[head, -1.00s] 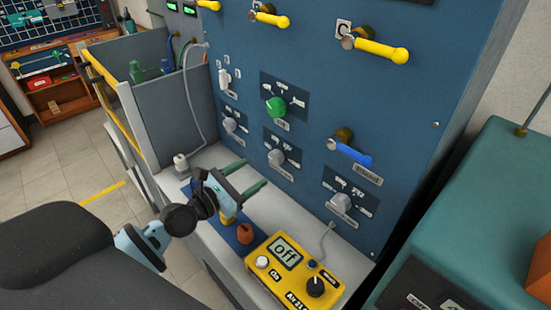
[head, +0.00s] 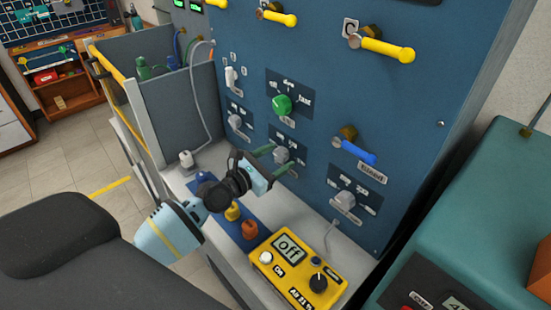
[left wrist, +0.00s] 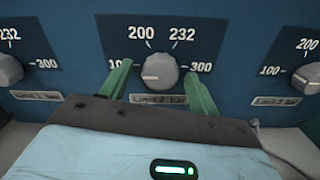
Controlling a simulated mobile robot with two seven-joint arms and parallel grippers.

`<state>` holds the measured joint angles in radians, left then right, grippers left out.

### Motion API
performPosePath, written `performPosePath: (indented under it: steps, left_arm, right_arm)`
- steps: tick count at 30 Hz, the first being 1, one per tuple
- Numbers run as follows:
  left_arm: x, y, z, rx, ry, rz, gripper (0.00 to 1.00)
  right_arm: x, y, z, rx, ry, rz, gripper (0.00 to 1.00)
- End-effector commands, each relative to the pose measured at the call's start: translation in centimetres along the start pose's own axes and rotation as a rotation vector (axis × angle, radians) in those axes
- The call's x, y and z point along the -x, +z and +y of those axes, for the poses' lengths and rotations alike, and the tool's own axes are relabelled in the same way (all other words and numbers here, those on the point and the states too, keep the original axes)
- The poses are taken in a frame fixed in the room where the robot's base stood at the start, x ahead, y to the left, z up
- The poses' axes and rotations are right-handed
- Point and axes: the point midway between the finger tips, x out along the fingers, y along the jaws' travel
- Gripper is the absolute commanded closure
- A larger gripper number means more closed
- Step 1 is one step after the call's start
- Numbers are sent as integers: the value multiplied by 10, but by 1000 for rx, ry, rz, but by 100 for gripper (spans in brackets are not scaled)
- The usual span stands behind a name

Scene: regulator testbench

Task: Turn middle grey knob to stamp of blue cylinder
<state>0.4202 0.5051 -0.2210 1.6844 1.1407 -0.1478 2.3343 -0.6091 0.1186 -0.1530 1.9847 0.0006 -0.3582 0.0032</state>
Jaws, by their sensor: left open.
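The middle grey knob (head: 282,155) sits on the blue panel, below the green knob. In the left wrist view the knob (left wrist: 160,70) has a pale mark pointing left, towards 100; its plate reads 100, 200, 232 and 300. My left gripper (head: 277,158) is open at the panel, with one green finger on each side of the knob. In the left wrist view a small gap shows between each finger and the knob. A blue item (head: 184,52), possibly the blue cylinder, stands in the grey bin at the left; its stamp is not readable. My right gripper is out of view.
Other grey knobs flank it at left (head: 235,121) and right (head: 344,200). The green knob (head: 281,104) is above, and a blue-handled valve (head: 353,153) is to the right. A yellow meter (head: 298,270) reading "off" lies on the ledge below.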

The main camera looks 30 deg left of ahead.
Motion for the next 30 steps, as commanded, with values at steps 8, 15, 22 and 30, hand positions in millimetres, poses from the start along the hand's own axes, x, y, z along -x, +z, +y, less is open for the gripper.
performPosePath:
  steps: [8,15,22,30]
  left_arm:
    - [0,0,0,0,0,0,65]
    - [0,0,0,-1,0,0,84]
    - [0,0,0,-46,0,0,84]
    - [0,-1,0,-217,-1,1,84]
  right_arm:
    - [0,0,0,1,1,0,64]
    - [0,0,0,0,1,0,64]
    - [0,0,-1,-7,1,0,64]
    - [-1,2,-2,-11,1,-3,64]
